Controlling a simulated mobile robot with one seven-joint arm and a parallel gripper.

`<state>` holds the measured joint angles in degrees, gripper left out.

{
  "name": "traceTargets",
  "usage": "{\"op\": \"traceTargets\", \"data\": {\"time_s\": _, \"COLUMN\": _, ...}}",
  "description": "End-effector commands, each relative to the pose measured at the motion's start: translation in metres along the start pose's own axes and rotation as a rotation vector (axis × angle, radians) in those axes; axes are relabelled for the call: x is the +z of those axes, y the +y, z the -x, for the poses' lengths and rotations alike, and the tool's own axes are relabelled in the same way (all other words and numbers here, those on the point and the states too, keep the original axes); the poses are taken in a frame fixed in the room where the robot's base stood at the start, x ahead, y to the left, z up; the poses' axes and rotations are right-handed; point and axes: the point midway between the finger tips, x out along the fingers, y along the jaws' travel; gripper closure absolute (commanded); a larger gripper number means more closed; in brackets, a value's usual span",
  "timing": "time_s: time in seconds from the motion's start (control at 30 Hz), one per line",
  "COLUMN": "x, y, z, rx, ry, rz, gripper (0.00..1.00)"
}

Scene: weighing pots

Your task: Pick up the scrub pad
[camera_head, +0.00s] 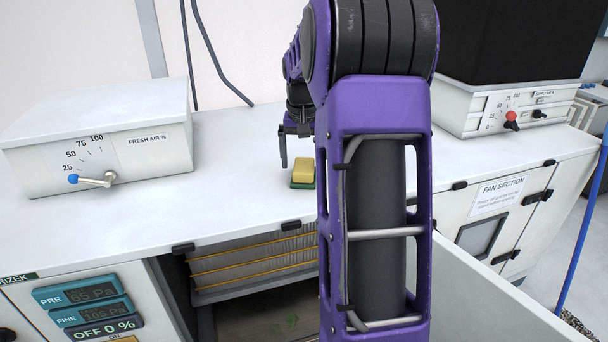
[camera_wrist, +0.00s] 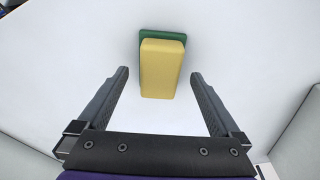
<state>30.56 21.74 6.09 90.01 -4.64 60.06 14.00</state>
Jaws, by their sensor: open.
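The scrub pad (camera_head: 303,172) is a yellow block with a green layer beneath it. It lies on the white cabinet top, close to its front edge in the head view. In the wrist view the scrub pad (camera_wrist: 162,68) lies just beyond the fingertips, lined up with the gap between them. My gripper (camera_wrist: 158,78) is open and empty, one finger toward each side of the pad. In the head view my gripper (camera_head: 287,150) hangs above the cabinet top beside the pad, and my arm hides part of it.
The white cabinet top (camera_head: 235,140) is bare around the pad. A Fresh Air control box (camera_head: 100,140) stands at left. Another white unit (camera_head: 510,108) with a dial stands at right. Below the front edge is an open bay with filters (camera_head: 255,265).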

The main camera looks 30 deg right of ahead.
Motion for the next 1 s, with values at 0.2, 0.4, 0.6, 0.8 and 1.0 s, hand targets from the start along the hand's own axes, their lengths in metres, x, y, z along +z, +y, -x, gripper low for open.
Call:
{"op": "traceTargets", "data": {"time_s": 0.2, "x": 0.000, "y": 0.000, "z": -0.024, "rx": 0.000, "ry": 0.000, "rz": 0.000, "gripper": 0.00}}
{"op": "traceTargets", "data": {"time_s": 0.4, "x": 0.000, "y": 0.000, "z": -0.023, "rx": 0.000, "ry": 0.001, "rz": 0.000, "gripper": 0.05}}
{"op": "traceTargets", "data": {"time_s": 0.6, "x": 0.000, "y": 0.000, "z": -0.023, "rx": 0.000, "ry": 0.001, "rz": 0.000, "gripper": 0.41}}
{"op": "traceTargets", "data": {"time_s": 0.8, "x": 0.000, "y": 0.000, "z": -0.023, "rx": 0.000, "ry": 0.001, "rz": 0.000, "gripper": 0.77}}
{"op": "traceTargets", "data": {"time_s": 1.0, "x": 0.000, "y": 0.000, "z": -0.023, "rx": 0.000, "ry": 0.001, "rz": 0.000, "gripper": 0.90}}
